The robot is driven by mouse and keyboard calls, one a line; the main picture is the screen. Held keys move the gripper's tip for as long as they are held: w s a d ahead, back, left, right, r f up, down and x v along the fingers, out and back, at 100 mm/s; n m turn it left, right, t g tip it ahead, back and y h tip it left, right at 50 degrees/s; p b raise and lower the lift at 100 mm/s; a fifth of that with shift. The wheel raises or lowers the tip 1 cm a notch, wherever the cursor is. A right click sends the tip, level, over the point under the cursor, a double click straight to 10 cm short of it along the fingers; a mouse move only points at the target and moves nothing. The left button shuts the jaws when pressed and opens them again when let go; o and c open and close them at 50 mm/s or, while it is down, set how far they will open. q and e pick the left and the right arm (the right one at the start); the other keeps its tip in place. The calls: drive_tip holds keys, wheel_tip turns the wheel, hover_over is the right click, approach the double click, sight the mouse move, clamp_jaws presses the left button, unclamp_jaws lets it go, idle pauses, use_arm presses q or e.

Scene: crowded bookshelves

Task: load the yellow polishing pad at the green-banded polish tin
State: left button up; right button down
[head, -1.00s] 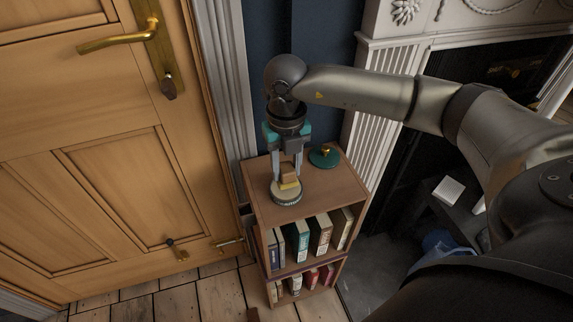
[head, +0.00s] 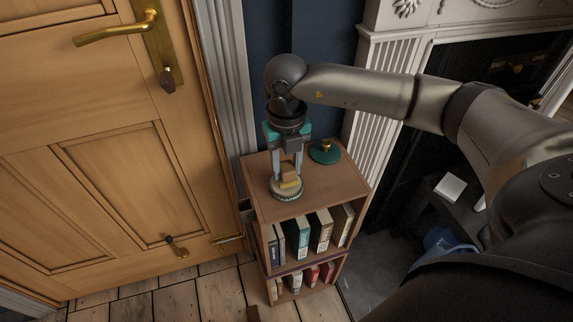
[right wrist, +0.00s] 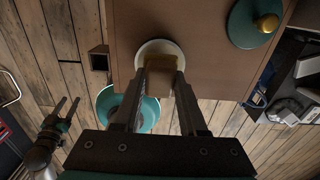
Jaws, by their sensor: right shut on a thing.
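The yellow polishing pad (head: 291,184) has a tan block-like grip on top. The round polish tin (head: 286,194), pale with a greenish lettered band, stands near the left front of the bookcase top. My right gripper (head: 289,172) points straight down and is shut on the pad's block. The pad is at the tin's open top; I cannot tell how firmly it touches inside. In the right wrist view the block (right wrist: 160,80) sits between the fingers, with the tin's pale rim (right wrist: 152,46) beyond. My left gripper (right wrist: 67,103) shows there too, away from the bookcase, fingers apart and empty.
A green lid (head: 325,153) with a brass knob lies at the back right of the bookcase top (head: 335,185). Books (head: 300,240) fill the shelves below. A wooden door (head: 120,190) is at left, a white fireplace surround (head: 380,90) at right.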

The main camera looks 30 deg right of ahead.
sight(286, 167)
drive_tip(key=shift+f+b, duration=0.35)
drive_tip(key=shift+f, duration=0.15)
idle(0.5)
drive_tip(key=shift+f, duration=0.1)
idle(0.8)
wheel_tip(286, 167, up, 7)
drive_tip(key=p, duration=0.6)
idle(0.9)
